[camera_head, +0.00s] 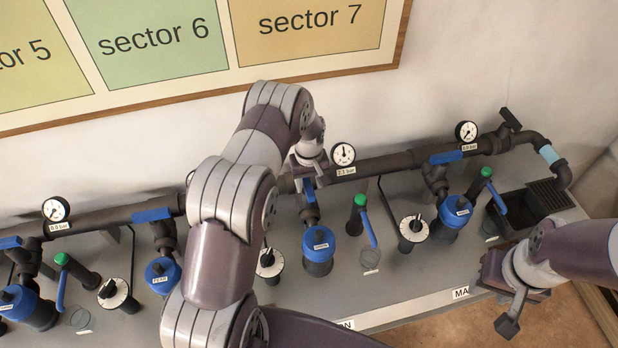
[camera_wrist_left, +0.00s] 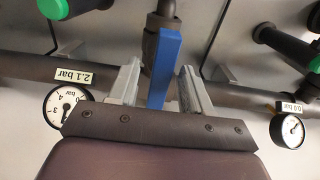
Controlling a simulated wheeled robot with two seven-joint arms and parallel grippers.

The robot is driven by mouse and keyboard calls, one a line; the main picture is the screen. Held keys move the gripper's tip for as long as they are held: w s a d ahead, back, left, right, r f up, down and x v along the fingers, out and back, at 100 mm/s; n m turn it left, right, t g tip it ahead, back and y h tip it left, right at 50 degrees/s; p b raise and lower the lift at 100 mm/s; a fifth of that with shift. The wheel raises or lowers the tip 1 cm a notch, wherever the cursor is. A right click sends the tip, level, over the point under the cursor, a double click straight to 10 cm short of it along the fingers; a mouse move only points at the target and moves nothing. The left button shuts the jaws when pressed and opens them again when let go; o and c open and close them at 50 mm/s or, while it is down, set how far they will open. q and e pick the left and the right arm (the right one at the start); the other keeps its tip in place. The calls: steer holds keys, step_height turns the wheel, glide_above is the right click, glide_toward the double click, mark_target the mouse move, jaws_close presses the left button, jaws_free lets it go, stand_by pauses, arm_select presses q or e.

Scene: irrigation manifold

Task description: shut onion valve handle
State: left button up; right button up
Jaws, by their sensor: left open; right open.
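The blue valve handle (camera_head: 308,191) is on a branch pipe below the main pipe, above a blue-capped filter (camera_head: 319,243) whose small label seems to read onion. In the left wrist view the blue handle (camera_wrist_left: 166,65) lies in line with its branch, crosswise to the main pipe. My left gripper (camera_wrist_left: 160,88) is open, with one finger on each side of the handle and a visible gap to each. In the head view my left arm and wrist partly hide this spot. My right gripper (camera_head: 506,300) is open and empty, off the bench's front right edge.
Neighbouring blue handles (camera_head: 152,215) and (camera_head: 446,157) lie along the main pipe. Gauges (camera_head: 343,154) stand above it. Green-topped taps (camera_head: 360,201), white dials (camera_head: 414,227) and other blue-capped filters (camera_head: 454,212) crowd the bench. A drain box (camera_head: 525,208) sits at the right end.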

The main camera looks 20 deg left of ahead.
arm_select(q)
steer(key=shift+w+a+f, duration=0.2)
steer(key=shift+f, duration=0.1)
steer(key=shift+a+f, duration=0.15)
steer(key=shift+a, duration=0.05)
steer(key=shift+s+d, duration=0.1)
steer(key=shift+d, duration=0.1)
steer(key=c, duration=0.6)
steer(key=shift+r, duration=0.2)
jaws_close()
arm_select(e)
steer(key=shift+w+a, duration=0.1)
steer(key=shift+a, duration=0.15)
arm_select(q)
steer(key=shift+f, duration=0.1)
